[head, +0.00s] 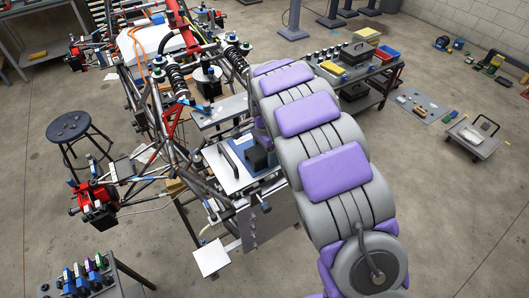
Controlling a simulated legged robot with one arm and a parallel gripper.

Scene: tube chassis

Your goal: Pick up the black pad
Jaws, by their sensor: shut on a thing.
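My grey and purple arm rises from the lower right and bends down over the workbench at the chassis. My gripper (263,142) is small and mostly hidden behind my arm links, just above a blue and white panel (236,170). It is shut on a dark block that looks like the black pad (257,159). The pad shows at the left edge of my arm, over the panel's right part. I cannot tell whether it touches the panel. The fingers are not clear.
The tube chassis (170,135) stands close on the left, with red and black hub parts (97,203). A black stool (70,125) is at the far left. A bench with bins (352,75) stands behind my arm. A small cart (474,135) is at right. Floor at lower right is clear.

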